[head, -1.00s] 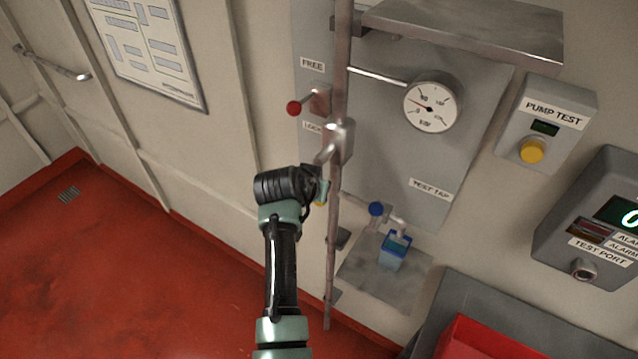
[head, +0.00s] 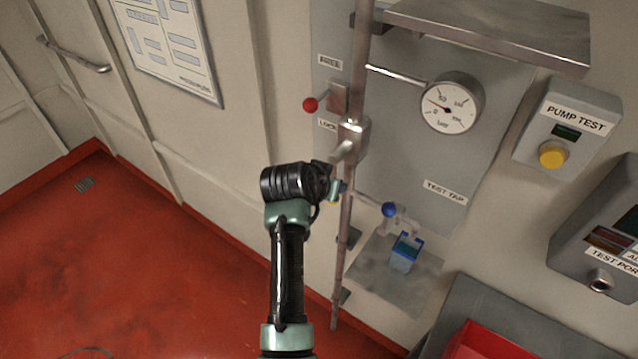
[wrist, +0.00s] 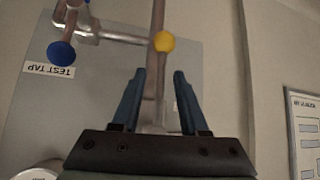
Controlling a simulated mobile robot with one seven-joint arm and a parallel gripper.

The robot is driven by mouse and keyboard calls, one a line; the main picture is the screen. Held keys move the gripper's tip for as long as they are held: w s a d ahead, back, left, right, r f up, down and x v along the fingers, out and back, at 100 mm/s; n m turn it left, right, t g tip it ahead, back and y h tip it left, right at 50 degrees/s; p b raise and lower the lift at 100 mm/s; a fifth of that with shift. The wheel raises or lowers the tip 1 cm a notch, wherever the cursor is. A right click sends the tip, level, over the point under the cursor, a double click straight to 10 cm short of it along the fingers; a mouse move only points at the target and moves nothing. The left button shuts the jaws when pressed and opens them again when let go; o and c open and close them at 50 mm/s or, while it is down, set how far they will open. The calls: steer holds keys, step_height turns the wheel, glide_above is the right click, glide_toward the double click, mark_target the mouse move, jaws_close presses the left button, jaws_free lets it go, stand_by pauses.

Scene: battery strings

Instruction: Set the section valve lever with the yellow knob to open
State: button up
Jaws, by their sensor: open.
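The yellow knob (wrist: 164,41) shows in the wrist view in front of the vertical pipe, just past and between the fingertips, apart from both. In the head view only a sliver of yellow (head: 333,202) shows below my gripper (head: 338,188). My gripper, also in the wrist view (wrist: 158,74), is open and empty, its two blue fingers pointing toward the knob. The metal section valve body (head: 352,133) sits on the pipe above my gripper in the head view. Most of the lever's run to the knob is hidden or unclear.
A blue-knobbed test tap (head: 389,210) stands close right of the pipe, above a blue container (head: 405,252) on a small shelf. A red-knobbed lever (head: 310,104) sits between the FREE and LOCK labels. A pressure gauge (head: 450,103) is at right.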

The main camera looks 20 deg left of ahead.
steer(key=b+v, duration=0.2)
steer(key=v, duration=0.8)
steer(key=shift+s, duration=0.25)
steer(key=shift+r, duration=0.1)
steer(key=s+d+r+n+t+y, duration=0.1)
steer(key=d+r+t, duration=0.4)
steer(key=r, duration=0.4)
steer(key=s+d+r+t+y, duration=0.1)
steer(key=d+r+t, duration=0.2)
steer(key=d+r, duration=0.5)
steer(key=s+r+t+b, duration=0.1)
steer(key=s+r+t, duration=0.2)
steer(key=r, duration=0.5)
steer(key=s+r+t+b, duration=0.1)
steer(key=s+r+t, duration=0.3)
steer(key=s+r, duration=0.2)
steer(key=s+a+r+t+b, duration=0.1)
steer(key=s+r+t, duration=0.2)
steer(key=r, duration=0.7)
steer(key=shift+s+r+n+t, duration=0.2)
steer(key=shift+s+n+t, duration=0.1)
steer(key=shift+s, duration=0.45)
